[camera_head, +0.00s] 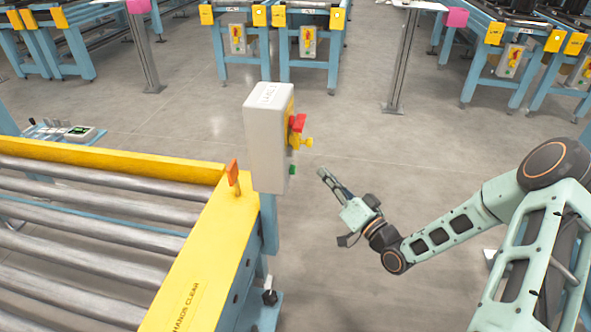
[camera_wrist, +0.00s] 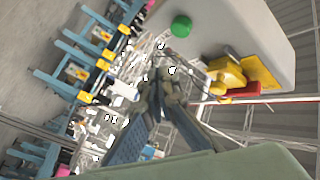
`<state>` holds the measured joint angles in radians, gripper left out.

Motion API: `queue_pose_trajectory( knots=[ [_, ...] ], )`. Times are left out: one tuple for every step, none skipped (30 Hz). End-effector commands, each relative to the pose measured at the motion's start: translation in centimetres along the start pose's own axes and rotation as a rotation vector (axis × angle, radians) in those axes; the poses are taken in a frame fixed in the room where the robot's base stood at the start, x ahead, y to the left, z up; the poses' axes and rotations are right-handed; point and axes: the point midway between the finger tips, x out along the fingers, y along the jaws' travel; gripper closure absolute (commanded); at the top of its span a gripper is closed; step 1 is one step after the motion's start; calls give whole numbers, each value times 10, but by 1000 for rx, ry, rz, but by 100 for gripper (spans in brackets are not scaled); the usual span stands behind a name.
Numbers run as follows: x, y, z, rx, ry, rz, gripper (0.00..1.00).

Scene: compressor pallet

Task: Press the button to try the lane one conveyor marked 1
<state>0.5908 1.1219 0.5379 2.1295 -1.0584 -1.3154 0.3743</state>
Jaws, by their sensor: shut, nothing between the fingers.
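A grey control box (camera_head: 266,140) stands on a post at the corner of the roller conveyor; the label on its top is too small to read surely. Its right face bears a red button (camera_head: 298,122) on yellow parts and a small green button (camera_head: 292,169) below. My gripper (camera_head: 323,174) is shut and empty, a little right of the green button and apart from it. In the wrist view the fingertips (camera_wrist: 160,84) show below the round green button (camera_wrist: 181,26), with the red button (camera_wrist: 247,94) to the right.
The yellow-edged roller conveyor (camera_head: 90,205) fills the left, with an orange tab (camera_head: 233,173) on its rail near the box. More conveyors with similar control boxes (camera_head: 308,41) stand at the back. The grey floor (camera_head: 370,160) around my gripper is clear.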

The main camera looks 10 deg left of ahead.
Motion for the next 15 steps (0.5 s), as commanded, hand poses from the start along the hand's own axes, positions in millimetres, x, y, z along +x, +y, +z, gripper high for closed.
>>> queue_pose_trajectory(
  knots=[
    [6,-5,5,2,-2,-1,100],
    [8,-7,7,2,-2,-1,100],
    [12,-9,9,2,-2,-1,100],
    [14,-11,12,1,-1,-1,100],
    [17,-12,14,1,-2,-2,100],
    [20,-14,16,1,-1,-1,100],
    [21,-15,17,1,-1,0,100],
    [23,-16,18,1,-1,1,100],
    [25,-18,20,1,-1,0,100],
    [26,-19,20,0,-1,0,100],
    [27,-20,21,0,-1,0,100],
    [28,-20,22,0,-1,1,100],
    [29,-21,22,0,-1,1,100],
    [30,-21,22,0,-1,1,100],
    [30,-22,22,0,-1,1,100]
  ],
)
